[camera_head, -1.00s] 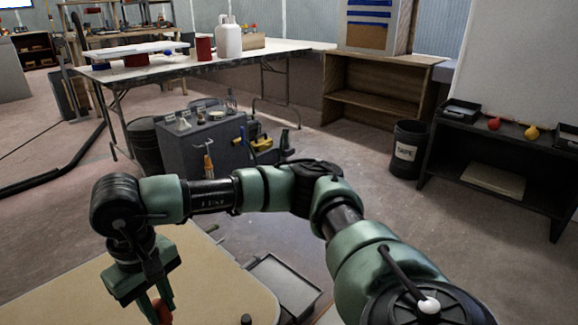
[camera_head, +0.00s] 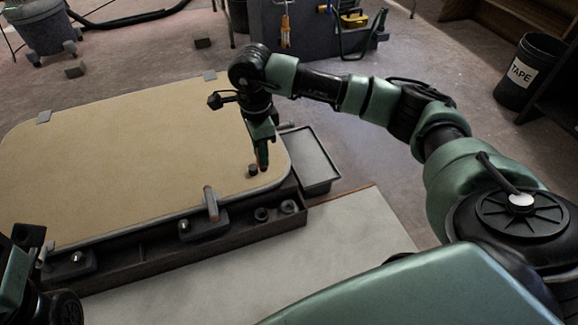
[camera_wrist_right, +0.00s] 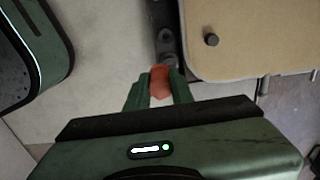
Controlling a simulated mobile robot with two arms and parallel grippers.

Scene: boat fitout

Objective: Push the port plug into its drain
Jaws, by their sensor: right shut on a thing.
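My right gripper (camera_head: 262,158) is shut on a small red-orange piece (camera_wrist_right: 160,82), held between its green fingers. The fingers hide part of it, and I cannot tell whether it is the port plug. In the head view the gripper appears over the right end of a tan panel (camera_head: 130,150). A short black cylinder (camera_head: 253,170) stands on that panel; it also shows in the right wrist view (camera_wrist_right: 211,40). Two dark round fittings (camera_head: 262,214) (camera_head: 288,206) sit at the right end of a dark rail (camera_head: 150,262). Part of my left arm shows at lower left; its fingertips are unclear.
A lever with a reddish handle (camera_head: 211,203) stands up at the panel's front edge. Dark blocks with silver knobs (camera_head: 78,258) lie along the rail. A grey tray (camera_head: 312,160) is right of the panel. The pale surface (camera_head: 340,240) in front is clear.

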